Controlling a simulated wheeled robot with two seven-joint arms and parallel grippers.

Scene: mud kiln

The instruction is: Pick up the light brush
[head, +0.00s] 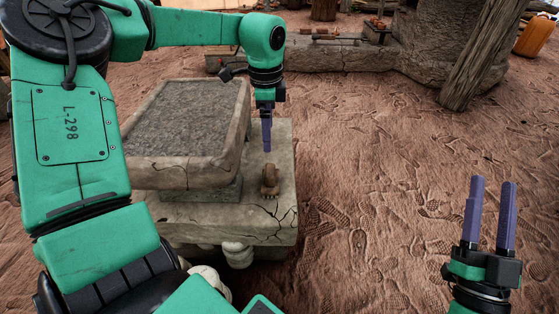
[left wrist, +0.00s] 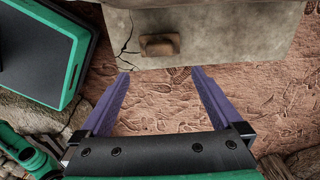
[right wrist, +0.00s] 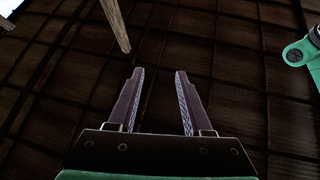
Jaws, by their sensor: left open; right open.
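A small brown object that looks like the light brush (head: 270,180) lies on the stone ledge beside the raised stone basin. It also shows in the left wrist view (left wrist: 160,45), near the ledge's edge, just beyond and between the lines of the fingers. My left gripper (head: 267,150) points down above and slightly behind the brush in the head view. In its own wrist view (left wrist: 160,73) its purple fingers are spread with nothing between them. My right gripper (head: 493,183) is open and empty at the lower right, pointing up, away from the ledge.
The stone basin (head: 243,125) with a grey, rough fill rises left of the brush, close to my left gripper. The stone ledge (head: 280,215) is cracked at its front corner. A wooden post (head: 480,60) leans at the upper right. The sandy floor (head: 380,190) between is clear.

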